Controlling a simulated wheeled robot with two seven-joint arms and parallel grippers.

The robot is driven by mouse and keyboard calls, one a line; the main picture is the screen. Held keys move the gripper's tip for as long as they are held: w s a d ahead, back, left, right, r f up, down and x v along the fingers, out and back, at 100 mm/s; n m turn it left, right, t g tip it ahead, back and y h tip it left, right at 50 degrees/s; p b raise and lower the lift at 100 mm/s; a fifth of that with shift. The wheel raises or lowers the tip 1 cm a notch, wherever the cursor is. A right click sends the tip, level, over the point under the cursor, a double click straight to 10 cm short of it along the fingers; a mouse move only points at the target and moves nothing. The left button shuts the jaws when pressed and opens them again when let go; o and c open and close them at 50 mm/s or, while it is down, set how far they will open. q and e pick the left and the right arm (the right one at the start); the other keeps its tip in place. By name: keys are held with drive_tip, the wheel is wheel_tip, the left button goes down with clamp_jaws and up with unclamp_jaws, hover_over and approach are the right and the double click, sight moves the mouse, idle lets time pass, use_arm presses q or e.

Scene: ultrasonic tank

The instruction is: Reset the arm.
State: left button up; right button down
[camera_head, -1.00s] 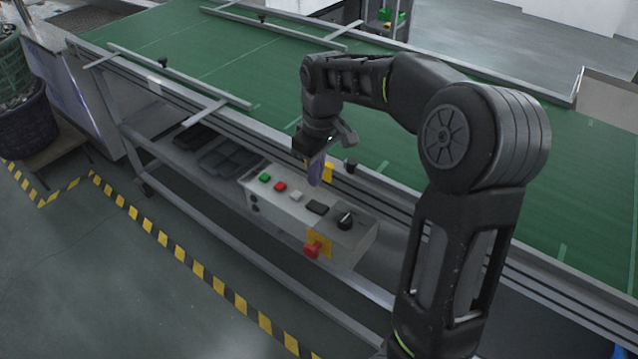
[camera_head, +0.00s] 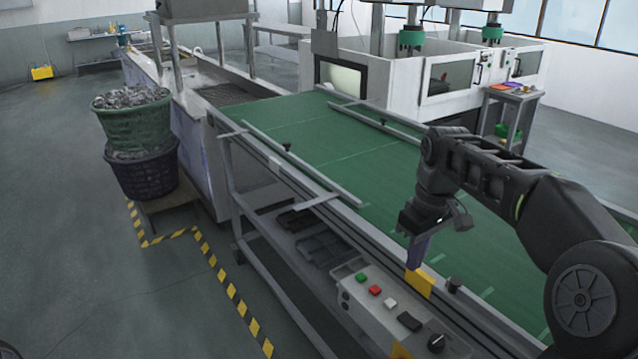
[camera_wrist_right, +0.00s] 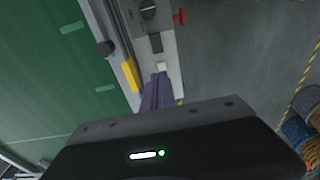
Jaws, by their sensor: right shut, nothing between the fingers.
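My right arm comes in from the right in the head view. Its gripper (camera_head: 417,250) points down, shut and empty, above the far edge of the grey control box (camera_head: 372,313), beside a yellow plate (camera_head: 420,283). In the right wrist view the purple-grey fingers (camera_wrist_right: 158,92) are together, over the box, with nothing between them. The box has a green button (camera_head: 361,277), a red button (camera_head: 375,290), a white button (camera_head: 390,303) and a black knob (camera_head: 436,342). Whether the fingers touch anything cannot be told. My left gripper is not in view.
The green conveyor belt (camera_head: 350,160) with metal rails lies behind the box. Dark trays (camera_head: 318,245) sit on the shelf left of the box. A green basket (camera_head: 133,122) stacked on a dark one (camera_head: 145,176) stands at the left.

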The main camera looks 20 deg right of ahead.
drive_tip(key=w+a+f+m+t, duration=0.2)
drive_tip(key=w+a+f+t, duration=0.3)
drive_tip(key=w+f, duration=0.4)
drive_tip(key=s+a+f+m+y, duration=0.2)
drive_tip(key=s+a+f, duration=0.1)
drive_tip(key=a+f, duration=1.1)
drive_tip(key=s+a+f+g, duration=0.1)
drive_tip(key=s+a+f, duration=0.2)
drive_tip(key=s+f, duration=0.3)
drive_tip(key=s+a+f+g+y, duration=0.1)
drive_tip(key=s+a+f+g, duration=0.1)
drive_tip(key=s+f, duration=0.5)
drive_tip(key=s+a+f+m+g, duration=0.1)
drive_tip(key=s+a+f, duration=0.4)
drive_tip(key=s, duration=0.9)
drive_tip(key=shift+s+f+g+y, duration=0.3)
drive_tip(key=shift+f+g+y, duration=0.1)
drive_tip(key=shift+f+g, duration=0.3)
